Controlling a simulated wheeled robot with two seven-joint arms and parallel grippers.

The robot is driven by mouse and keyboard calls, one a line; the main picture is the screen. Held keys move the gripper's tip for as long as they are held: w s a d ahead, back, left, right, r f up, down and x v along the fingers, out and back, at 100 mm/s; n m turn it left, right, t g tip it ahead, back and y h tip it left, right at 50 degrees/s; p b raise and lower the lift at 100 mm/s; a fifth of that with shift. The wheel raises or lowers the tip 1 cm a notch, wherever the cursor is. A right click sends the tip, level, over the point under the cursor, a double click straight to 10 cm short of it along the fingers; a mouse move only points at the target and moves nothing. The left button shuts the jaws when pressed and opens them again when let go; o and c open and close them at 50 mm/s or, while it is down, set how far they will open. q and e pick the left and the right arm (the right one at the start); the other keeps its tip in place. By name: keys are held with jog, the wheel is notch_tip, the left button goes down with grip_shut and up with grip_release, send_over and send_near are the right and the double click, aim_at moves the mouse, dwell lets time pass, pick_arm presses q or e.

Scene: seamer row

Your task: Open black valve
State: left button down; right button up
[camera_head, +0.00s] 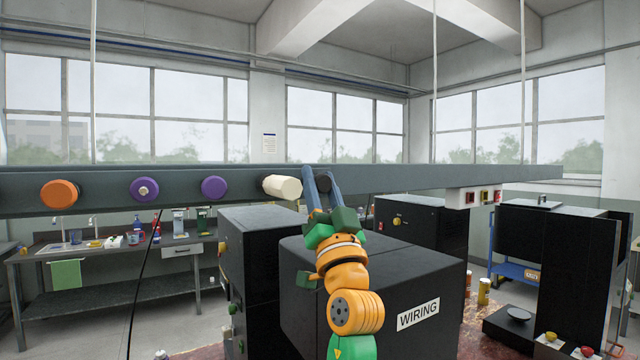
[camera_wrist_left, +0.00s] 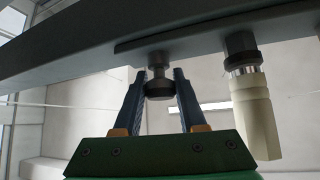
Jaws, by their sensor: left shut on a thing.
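The black valve (camera_head: 323,184) is a small dark knob on the grey overhead beam, right of a cream-coloured cylinder. In the left wrist view the black valve (camera_wrist_left: 158,90) is a dark round knob on a short stem under the beam. My left gripper (camera_head: 321,172) reaches up to the beam, with its two blue fingers on either side of the black valve. The left wrist view shows the gripper (camera_wrist_left: 159,74) closed about the knob and stem; the exact contact is hard to see. My right gripper is not in view.
The beam (camera_head: 400,181) also carries an orange knob (camera_head: 59,194), two purple knobs (camera_head: 214,188) and the cream cylinder (camera_head: 283,187), close beside my left fingers. A black cabinet marked WIRING (camera_head: 415,285) stands below my arm. A workbench (camera_head: 110,253) is at the left.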

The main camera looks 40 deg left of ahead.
pick_arm(q)
jog(key=shift+s+d+f+b, duration=0.1)
jog(key=shift+d+f+b, duration=0.1)
jog(key=shift+d+b, duration=0.35)
jog(key=shift+s+d+r, duration=0.1)
jog(key=shift+d+r, duration=0.1)
jog(key=shift+r, duration=0.05)
jog(key=c, duration=0.7)
grip_release()
jog(key=shift+o, duration=1.2)
jog(key=shift+d, duration=0.2)
jog(key=b+v, duration=0.5)
jog(key=v, duration=0.2)
